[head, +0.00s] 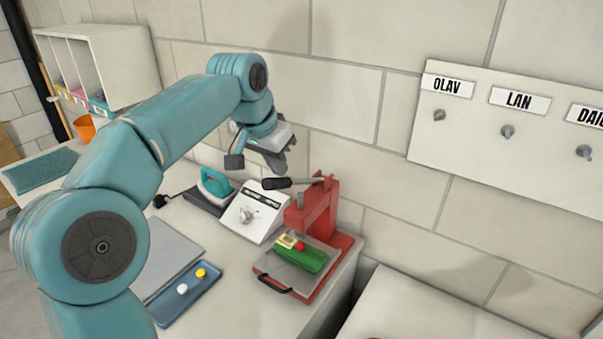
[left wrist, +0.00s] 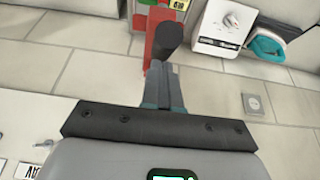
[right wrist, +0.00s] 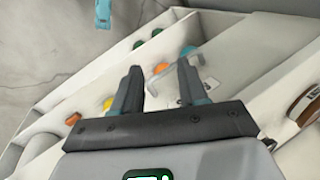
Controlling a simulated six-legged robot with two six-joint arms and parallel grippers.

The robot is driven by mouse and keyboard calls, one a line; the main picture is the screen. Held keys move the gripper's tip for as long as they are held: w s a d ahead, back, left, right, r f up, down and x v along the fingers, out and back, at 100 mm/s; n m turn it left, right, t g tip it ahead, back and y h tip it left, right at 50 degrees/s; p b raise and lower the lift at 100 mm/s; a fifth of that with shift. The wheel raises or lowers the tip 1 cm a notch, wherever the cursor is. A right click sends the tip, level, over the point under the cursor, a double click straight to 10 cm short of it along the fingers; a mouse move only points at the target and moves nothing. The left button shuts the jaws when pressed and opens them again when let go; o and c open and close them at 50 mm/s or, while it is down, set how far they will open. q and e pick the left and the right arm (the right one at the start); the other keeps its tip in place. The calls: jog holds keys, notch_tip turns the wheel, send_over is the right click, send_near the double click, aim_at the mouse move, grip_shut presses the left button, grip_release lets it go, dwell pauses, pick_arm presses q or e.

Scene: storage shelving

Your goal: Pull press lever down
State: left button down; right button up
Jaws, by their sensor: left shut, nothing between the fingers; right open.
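The red press (head: 316,212) stands on the worktop against the wall. Its lever (head: 277,183) has a black grip and sticks out to the left, roughly level, from the top of the press. A green piece (head: 312,260) with a red and a yellow part lies on the press's base plate. My left gripper (head: 284,165) is shut and empty just above the black grip. In the left wrist view its closed fingers (left wrist: 161,82) point at the grip (left wrist: 168,40); I cannot tell whether they touch. My right gripper (right wrist: 160,77) is open and empty, over white shelving.
A white control box (head: 254,212) and a teal iron (head: 215,186) stand left of the press. A blue tray (head: 188,293) with a white and a yellow disc lies in front. A panel with named hooks (head: 508,130) hangs on the wall at right.

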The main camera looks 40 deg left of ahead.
pick_arm(q)
notch_tip(320, 180, down, 7)
jog(key=s+b, duration=0.2)
jog(key=b, duration=0.4)
dwell(0.7)
jog(key=shift+d, duration=0.1)
notch_tip(320, 180, up, 14)
jog(key=p, duration=1.3)
jog(key=shift+r, duration=1.5)
jog(key=shift+s, duration=0.15)
